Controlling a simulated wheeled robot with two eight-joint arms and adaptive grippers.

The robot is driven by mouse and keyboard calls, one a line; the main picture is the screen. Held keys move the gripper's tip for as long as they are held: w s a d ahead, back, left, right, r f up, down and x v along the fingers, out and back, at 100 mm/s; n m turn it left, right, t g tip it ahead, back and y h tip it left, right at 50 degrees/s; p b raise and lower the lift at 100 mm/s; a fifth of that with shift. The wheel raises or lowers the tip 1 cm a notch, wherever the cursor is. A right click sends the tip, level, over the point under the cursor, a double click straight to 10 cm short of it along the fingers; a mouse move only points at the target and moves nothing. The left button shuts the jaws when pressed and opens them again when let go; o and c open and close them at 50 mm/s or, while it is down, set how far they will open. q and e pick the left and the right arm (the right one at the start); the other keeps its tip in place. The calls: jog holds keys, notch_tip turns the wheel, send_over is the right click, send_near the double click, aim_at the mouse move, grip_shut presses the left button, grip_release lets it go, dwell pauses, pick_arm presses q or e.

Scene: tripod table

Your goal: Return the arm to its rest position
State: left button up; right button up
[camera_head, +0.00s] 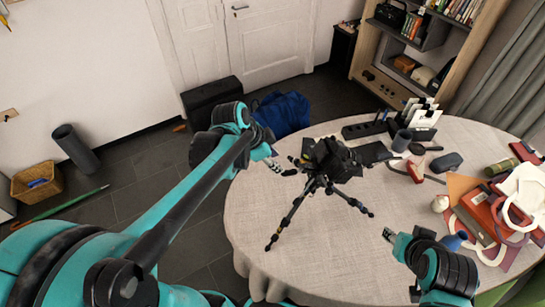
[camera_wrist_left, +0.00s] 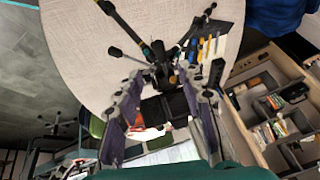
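A black tripod (camera_head: 325,175) with a dark device on top stands upright on the round table (camera_head: 300,265), legs spread. My left gripper (camera_head: 279,166) is at the table's left edge, just left of the tripod's top; it also shows in the left wrist view (camera_wrist_left: 172,85), its two fingers apart with nothing clearly held between them. In that view the tripod (camera_wrist_left: 158,52) shows beyond the fingertips, and I cannot tell how large the gap is. My right gripper (camera_head: 389,236) is over the table's front right part; its fingers are too small to read.
The table's right side holds a white-handled bag (camera_head: 523,186), a red item (camera_head: 478,212), a dark pouch (camera_head: 447,162) and a black organiser (camera_head: 365,129). Bare cloth lies in front of the tripod. A black case (camera_head: 212,100) and blue bag (camera_head: 283,112) are on the floor behind.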

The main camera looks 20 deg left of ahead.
pick_arm(q)
jog(key=shift+v, duration=0.9)
jog(key=s+d+f+n+t+y+b, duration=0.1)
jog(key=s+f+n+t+y+b, duration=0.1)
jog(key=s+f+n+b, duration=0.7)
jog(key=s+n+y, duration=0.1)
jog(key=s+n, duration=0.1)
jog(key=shift+s+d+f+t+b, duration=0.2)
jog(key=shift+s+f+t+b, duration=0.05)
jog(key=shift+f+t+b, duration=0.15)
jog(key=shift+o, duration=0.5)
dwell(1.5)
